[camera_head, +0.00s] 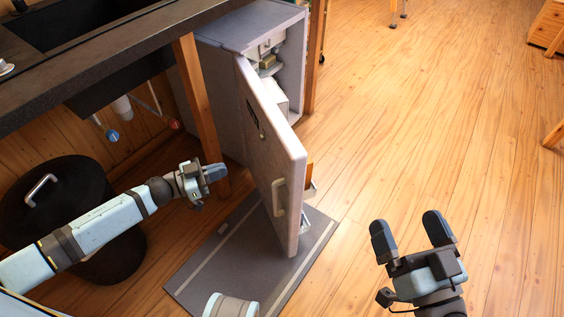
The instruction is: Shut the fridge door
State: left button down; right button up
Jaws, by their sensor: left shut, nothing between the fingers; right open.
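The grey fridge (245,28) stands under the end of the counter. Its door (275,155) is open and swung out toward me, with a pale handle (279,197) low on its outer face. Part of the inside shows to the right of the door, with items on a shelf. My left gripper (222,172) is shut and empty, to the left of the door's outer face and apart from it. My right gripper (405,222) is open and empty, at the lower right, to the right of the door and apart from it.
A grey mat (200,269) lies on the floor below the door. A dark lidded bin (85,185) stands at the left under the dark counter (90,60) with its sink. A wooden post (200,115) stands left of the fridge.

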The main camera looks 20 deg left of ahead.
pick_arm(q)
jog(key=b, duration=0.4)
send_near(276, 152)
jog(key=shift+g, duration=0.3)
jog(key=x, duration=0.6)
jog(key=shift+w, duration=0.1)
jog(key=shift+w+d, duration=0.45)
jog(key=shift+d, duration=0.1)
pick_arm(e)
notch_tip(276, 152, down, 7)
jog(key=g, duration=0.2)
jog(key=shift+a+r+n, duration=0.15)
jog(key=shift+a+n, duration=0.1)
jog(key=shift+n, duration=0.05)
pick_arm(q)
jog(key=shift+d+r, duration=0.1)
